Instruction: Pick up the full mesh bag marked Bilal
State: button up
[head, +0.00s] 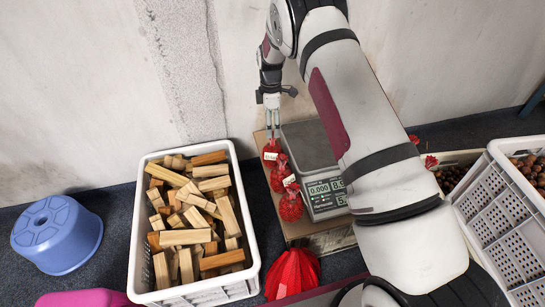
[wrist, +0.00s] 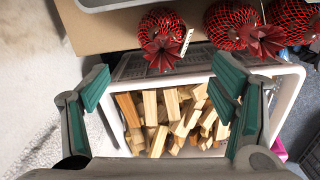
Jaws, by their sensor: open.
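Several full red mesh bags stand in a row on a board left of the scale: a far bag (head: 271,152), a middle bag (head: 278,178) and a near bag (head: 290,208). White tags hang on them, but the names are too small to read, so I cannot tell which is Bilal's. My gripper (head: 273,133) points down at the far bag. In the wrist view my gripper (wrist: 162,78) has its green-padded fingers wide apart with nothing held. A bag with a gathered red top (wrist: 162,52) lies just beyond the fingers; others (wrist: 232,22) are to its right.
The scale (head: 308,150) stands close beside the bags on the board (head: 265,205). A white crate (head: 139,215) of wood blocks is at left, a blue stool (head: 57,235) beyond it. A red folded item (head: 292,273) lies in front. Chestnut crates (head: 500,225) are at right.

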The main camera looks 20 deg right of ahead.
aim_at(272, 144)
notch_tip(272, 144, down, 5)
jog(key=shift+r+b, duration=0.1)
jog(key=shift+b, duration=0.55)
jog(key=f+b, duration=0.2)
jog(key=f, duration=0.3)
jog(key=shift+s+d+f+b, duration=0.15)
jog(key=shift+d+b, duration=0.1)
jog(key=shift+b, duration=0.15)
grip_shut()
